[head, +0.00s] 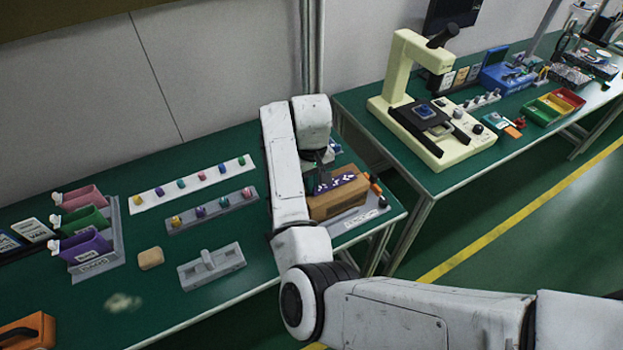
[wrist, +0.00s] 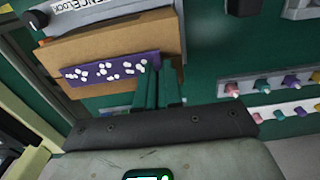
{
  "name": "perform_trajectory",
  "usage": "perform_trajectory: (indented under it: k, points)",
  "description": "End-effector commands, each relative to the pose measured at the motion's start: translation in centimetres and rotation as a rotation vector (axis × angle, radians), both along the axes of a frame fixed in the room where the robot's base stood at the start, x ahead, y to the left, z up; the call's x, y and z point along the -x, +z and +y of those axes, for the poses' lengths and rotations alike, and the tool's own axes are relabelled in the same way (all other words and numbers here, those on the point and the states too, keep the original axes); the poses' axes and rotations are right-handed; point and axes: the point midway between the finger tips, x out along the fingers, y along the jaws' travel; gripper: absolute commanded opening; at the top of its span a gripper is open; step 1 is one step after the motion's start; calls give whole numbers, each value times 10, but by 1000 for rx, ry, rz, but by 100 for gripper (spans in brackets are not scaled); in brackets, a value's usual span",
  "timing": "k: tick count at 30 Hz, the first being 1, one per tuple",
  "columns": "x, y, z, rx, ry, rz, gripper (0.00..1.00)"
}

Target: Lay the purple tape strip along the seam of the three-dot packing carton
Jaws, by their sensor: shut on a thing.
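A brown packing carton (head: 330,205) lies on a grey stand near the right end of the green bench; it also shows in the wrist view (wrist: 130,35). A purple tape strip (wrist: 90,72) with clusters of white spots lies across or just over the carton's top; in the head view the strip (head: 345,181) is partly hidden by my arm. My gripper (wrist: 157,88) has green fingers shut on one end of the strip. I cannot tell whether the strip touches the carton along its whole length. The seam and the carton's dot mark cannot be made out.
The grey stand (head: 358,221) has a lettered label, with orange and black items (head: 376,189) beside the carton. Racks of coloured knobs (head: 212,209) stand to the left. A grey fixture (head: 211,267), a tan block (head: 150,258) and coloured bins (head: 86,245) are farther left.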

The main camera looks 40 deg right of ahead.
Motion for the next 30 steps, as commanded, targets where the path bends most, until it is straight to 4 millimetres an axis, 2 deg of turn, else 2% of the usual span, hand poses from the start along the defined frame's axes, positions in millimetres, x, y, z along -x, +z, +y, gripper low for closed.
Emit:
perform_trajectory:
  k: [8,9,17,26,30]
  points:
    - [0,-1,0,0,0,0,0]
    - [0,-1,0,0,0,0,10]
    - [0,-1,0,0,1,0,35]
    - [0,1,0,0,1,-1,36]
    - [-1,15,0,1,0,-3,36]
